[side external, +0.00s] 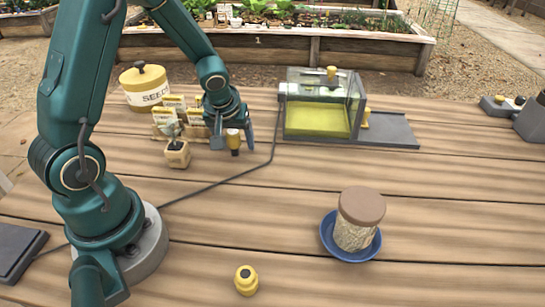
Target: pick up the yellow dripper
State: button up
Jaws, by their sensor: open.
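Other small yellow pieces are in view: a round one with a dark centre (246,280) at the front, a peg-like one (365,118) beside the clear box, and one on the box's top (331,73). I cannot tell for sure which is the yellow dripper.
A tan pot with dark contents (177,154) and a rack of seed packets (172,116) stand close left of my gripper. A seed tin (145,86) is behind. A clear box (318,112) stands right. A lidded jar (356,225) sits on a blue saucer (329,244). A cable crosses the table.

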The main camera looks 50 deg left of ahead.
grip_shut()
